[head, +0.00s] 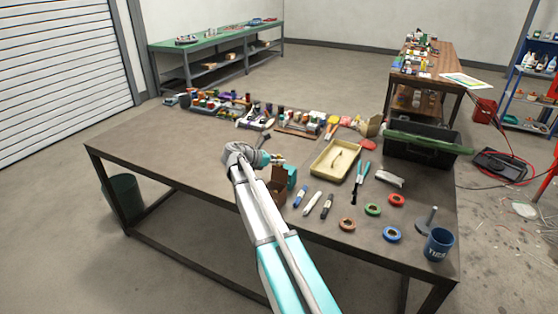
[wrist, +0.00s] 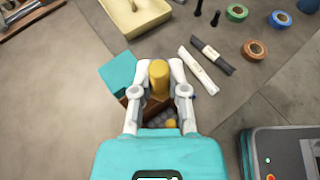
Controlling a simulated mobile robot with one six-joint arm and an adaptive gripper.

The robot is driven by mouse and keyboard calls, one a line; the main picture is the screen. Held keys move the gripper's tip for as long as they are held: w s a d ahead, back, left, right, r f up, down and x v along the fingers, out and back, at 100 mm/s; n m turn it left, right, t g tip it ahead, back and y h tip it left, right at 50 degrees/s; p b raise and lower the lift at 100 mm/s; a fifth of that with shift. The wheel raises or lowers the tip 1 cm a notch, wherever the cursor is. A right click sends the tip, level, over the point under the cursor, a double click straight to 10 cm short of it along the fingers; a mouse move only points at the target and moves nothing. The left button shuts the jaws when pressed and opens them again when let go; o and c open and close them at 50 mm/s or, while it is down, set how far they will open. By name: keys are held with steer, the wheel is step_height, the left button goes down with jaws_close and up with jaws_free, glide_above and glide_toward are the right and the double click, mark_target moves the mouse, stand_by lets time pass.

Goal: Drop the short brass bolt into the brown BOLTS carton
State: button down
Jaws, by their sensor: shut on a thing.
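My gripper (wrist: 158,78) is shut on the short brass bolt (wrist: 158,84), a yellow cylinder held between the two white fingertips. In the head view my gripper (head: 274,159) is over the table's front part, with the bolt a small yellow spot at its tip. The brown carton (head: 277,187) stands just below and in front of it. In the wrist view the brown carton (wrist: 133,107) is under my gripper, mostly hidden by the fingers and bolt. Grey round pieces and a yellow piece show inside it. Its lettering cannot be read.
Several small parts crowd the table's back (head: 215,103). The table's left part is clear.

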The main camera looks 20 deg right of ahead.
mark_target(286, 173)
steer(key=shift+s+f+b, duration=0.1)
steer(key=shift+f+b, duration=2.7)
steer(key=shift+f, duration=0.15)
steer(key=c, duration=0.6)
jaws_free()
steer(key=s+a+f+m+y+p, duration=0.1)
steer(key=s+a+m+y+p, duration=0.1)
steer(key=s+a+m+y, duration=0.2)
steer(key=s+a+f+m+y+p, duration=0.2)
steer(key=s+a+m+y, duration=0.3)
steer(key=s+a+m, duration=0.3)
steer(key=s+a+f+m+y+p, duration=0.1)
steer(key=s+a+m+y+p, duration=0.2)
steer(key=s+a+m, duration=0.3)
steer(key=shift+s+a+f+y, duration=0.1)
steer(key=shift+s+a+y, duration=0.15)
steer(key=shift+s+a, duration=0.85)
steer(key=shift+s+a+f+y, duration=0.15)
steer(key=shift+s+a, duration=0.45)
steer(key=shift+s, duration=0.95)
steer(key=shift+s+a+r+y, duration=0.1)
steer(key=shift+s+a+y, duration=0.2)
steer(key=shift+s+a, duration=0.8)
